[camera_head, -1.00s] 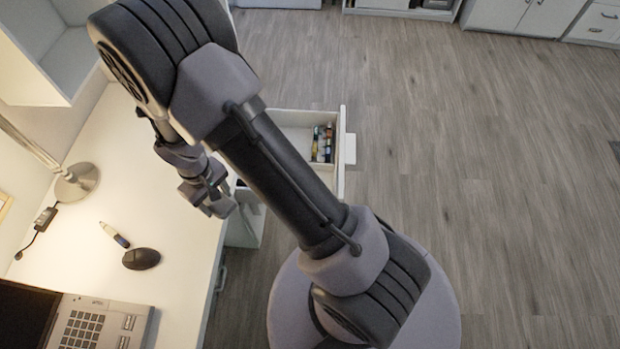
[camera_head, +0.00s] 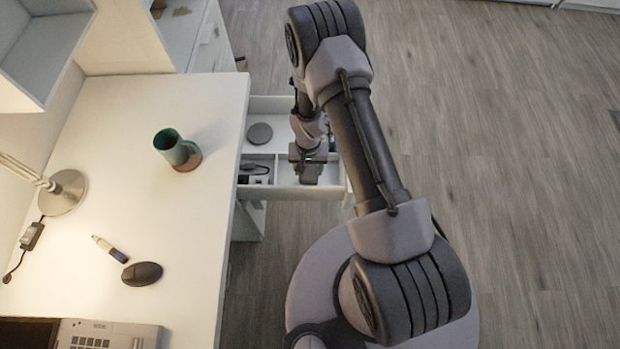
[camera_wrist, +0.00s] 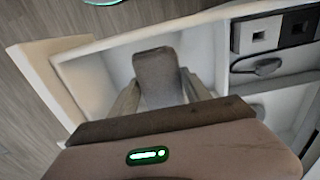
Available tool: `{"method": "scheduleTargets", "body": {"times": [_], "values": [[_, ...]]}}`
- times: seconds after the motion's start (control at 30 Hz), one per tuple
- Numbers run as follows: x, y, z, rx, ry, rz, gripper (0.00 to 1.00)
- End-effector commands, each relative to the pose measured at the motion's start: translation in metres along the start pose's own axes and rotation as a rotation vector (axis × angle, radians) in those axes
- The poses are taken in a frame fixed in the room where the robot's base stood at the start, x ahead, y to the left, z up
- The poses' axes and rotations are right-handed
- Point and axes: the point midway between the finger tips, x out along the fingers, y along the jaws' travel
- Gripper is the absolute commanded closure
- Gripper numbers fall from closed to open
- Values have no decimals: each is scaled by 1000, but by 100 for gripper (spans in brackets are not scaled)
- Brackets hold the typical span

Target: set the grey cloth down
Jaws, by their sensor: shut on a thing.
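My gripper (camera_head: 309,158) is over the open white drawer (camera_head: 293,104). It is shut on the grey cloth (camera_wrist: 158,76), a small dark piece with a rounded end that shows between the fingers in the wrist view. In the head view the cloth (camera_head: 310,175) hangs below my gripper at the drawer's near right part. In the wrist view the cloth is over a white compartment, beside the divider. I cannot tell whether it touches the drawer floor.
A round grey disc (camera_head: 260,133) and black and white items (camera_head: 256,171) are in other drawer compartments. A teal and brown mug (camera_head: 176,150), a pen (camera_head: 110,248), a mouse (camera_head: 142,273), a lamp (camera_head: 63,194) and a laptop (camera_head: 105,335) are on the desk (camera_head: 185,225).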

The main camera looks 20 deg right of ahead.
Motion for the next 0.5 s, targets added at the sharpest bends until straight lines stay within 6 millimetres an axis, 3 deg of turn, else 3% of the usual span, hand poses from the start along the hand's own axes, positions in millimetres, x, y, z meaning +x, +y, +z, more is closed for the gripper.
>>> {"method": "scheduleTargets", "body": {"times": [0.33, 0.5], "values": [[54, 0, 0, -1, 0, 0, 95], [52, 0, -1, -1, 2, 0, 95]]}}
